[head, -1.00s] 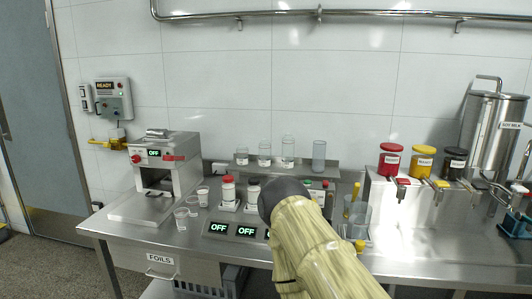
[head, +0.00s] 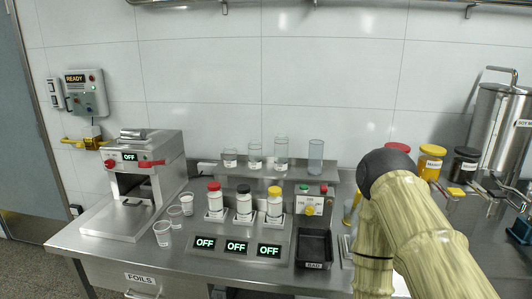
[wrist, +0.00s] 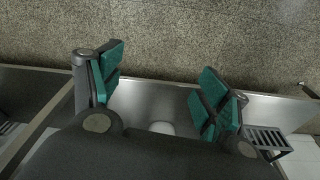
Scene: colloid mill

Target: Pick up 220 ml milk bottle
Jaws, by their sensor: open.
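Several clear bottles stand upright on the raised steel shelf in the head view: a short one (head: 230,158), a middle one (head: 254,156) and a taller one (head: 281,153). Their labels are too small to read, so I cannot tell which is the 220 ml milk bottle. A plain clear cylinder (head: 316,156) stands to their right. My gripper (wrist: 158,92) shows in the wrist view, with its green-padded fingers wide apart and nothing between them. It is over a steel surface edge and the floor, with no bottle near. The head view shows my arm but not the gripper.
White bottles with red (head: 215,202), black (head: 244,204) and yellow caps (head: 274,204) stand before the shelf. Clear cups (head: 163,234) stand left, beside the sealing machine (head: 144,170). A black tray (head: 314,247) lies right.

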